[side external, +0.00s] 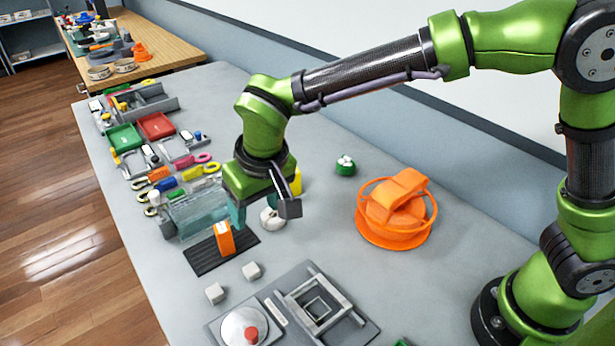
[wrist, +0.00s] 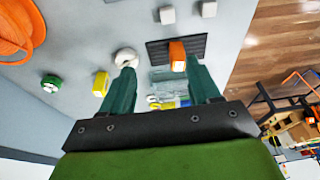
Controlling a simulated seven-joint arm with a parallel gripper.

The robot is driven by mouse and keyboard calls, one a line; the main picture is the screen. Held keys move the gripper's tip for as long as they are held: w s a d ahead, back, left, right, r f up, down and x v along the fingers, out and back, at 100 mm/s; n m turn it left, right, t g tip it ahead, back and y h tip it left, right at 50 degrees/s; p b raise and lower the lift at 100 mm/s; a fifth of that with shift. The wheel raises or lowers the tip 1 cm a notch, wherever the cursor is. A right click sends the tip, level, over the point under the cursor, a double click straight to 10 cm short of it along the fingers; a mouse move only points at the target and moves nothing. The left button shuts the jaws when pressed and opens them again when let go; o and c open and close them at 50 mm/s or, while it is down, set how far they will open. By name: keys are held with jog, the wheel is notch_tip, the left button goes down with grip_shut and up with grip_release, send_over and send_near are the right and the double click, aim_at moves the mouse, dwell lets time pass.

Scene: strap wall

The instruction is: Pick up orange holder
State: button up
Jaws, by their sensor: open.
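A small orange holder (side external: 225,238) with a pale face stands upright on a dark ribbed mat (side external: 208,262) on the grey table. In the wrist view the orange holder (wrist: 177,50) shows just beyond the tip of the right-hand finger, which overlaps its lower edge. My gripper (side external: 256,207) hangs above the table, close behind the holder. In the wrist view my gripper (wrist: 158,72) has its two teal fingers spread wide with nothing held between them. Whether a finger touches the holder I cannot tell.
A white rounded object (side external: 271,217) lies beside the gripper, with a clear bin (side external: 198,213) on the other side. A large orange reel-like object (side external: 395,212) stands to the right. Two grey cubes (side external: 251,271) and a grey fixture (side external: 318,300) lie in front.

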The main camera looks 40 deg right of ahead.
jog(key=t, duration=0.1)
send_near(220, 232)
jog(key=s+a+r, duration=0.1)
jog(key=s, duration=0.2)
jog(key=w+r+m+h, duration=0.1)
jog(key=w+r+m, duration=0.1)
jog(key=x, duration=1.1)
jog(key=shift+f, duration=0.2)
jog(key=shift+t, duration=0.3)
jog(key=shift+d+x, duration=0.15)
jog(key=shift+x, duration=1.2)
jog(key=shift+d+x, duration=0.15)
jog(key=shift+x, duration=1.25)
jog(key=shift+r, duration=0.1)
jog(key=c, duration=1.1)
